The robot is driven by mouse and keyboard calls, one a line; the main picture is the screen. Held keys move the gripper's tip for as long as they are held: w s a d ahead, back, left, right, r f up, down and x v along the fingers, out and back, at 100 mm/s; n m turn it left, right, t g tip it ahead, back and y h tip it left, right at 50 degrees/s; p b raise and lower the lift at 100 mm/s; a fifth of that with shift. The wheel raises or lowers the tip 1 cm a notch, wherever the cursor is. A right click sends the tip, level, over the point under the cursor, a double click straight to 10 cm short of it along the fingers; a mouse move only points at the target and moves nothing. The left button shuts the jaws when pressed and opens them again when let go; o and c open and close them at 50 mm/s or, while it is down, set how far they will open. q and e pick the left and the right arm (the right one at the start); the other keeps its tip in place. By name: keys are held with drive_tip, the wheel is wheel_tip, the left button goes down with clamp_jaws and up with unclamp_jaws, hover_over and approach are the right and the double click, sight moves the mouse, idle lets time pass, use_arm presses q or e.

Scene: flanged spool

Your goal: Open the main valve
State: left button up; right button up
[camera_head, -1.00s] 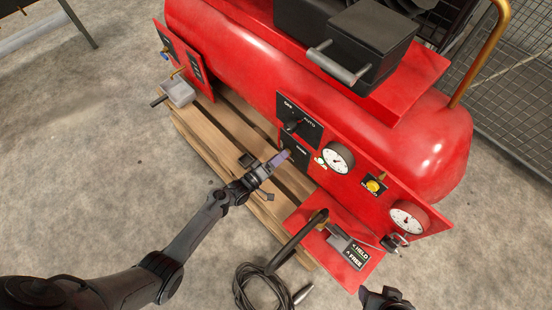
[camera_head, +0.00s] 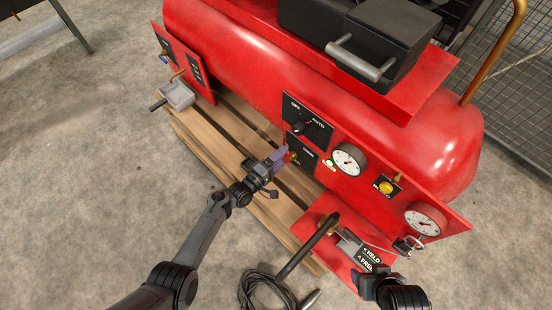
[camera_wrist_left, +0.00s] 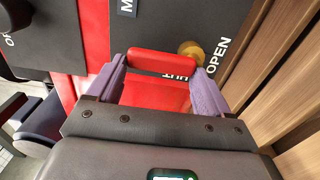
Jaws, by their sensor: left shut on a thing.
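The main valve has a red handle (camera_wrist_left: 163,65) and a brass part (camera_wrist_left: 190,50) on a black panel lettered OPEN and SHUT in the left wrist view. In the head view this panel (camera_head: 310,150) is low on the red tank's front, below the OFF/AUTO switch. My left gripper (camera_head: 283,157) reaches it from the left. Its purple fingers (camera_wrist_left: 158,88) are shut on the red handle, one on either side. The handle's exact angle is hard to tell. My right gripper (camera_head: 378,283) is at the bottom right, near the HELD/FREE plate; its fingers are unclear.
The OFF/AUTO switch (camera_head: 299,128) is just above the valve. Gauges (camera_head: 348,160) and a yellow button (camera_head: 386,187) lie to the right. A red shelf (camera_head: 318,220) with a dark lever (camera_head: 305,247) juts out below. A black hose (camera_head: 262,290) lies on the floor; a wooden pallet (camera_head: 215,140) is under the tank.

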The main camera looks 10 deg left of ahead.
use_arm(q)
drive_tip(key=o, duration=1.4)
drive_tip(key=p+v, duration=0.4)
drive_tip(key=v, duration=0.6)
drive_tip(key=shift+s+a+p, duration=0.25)
drive_tip(key=shift+s+p, duration=0.1)
drive_tip(key=shift+p, duration=0.05)
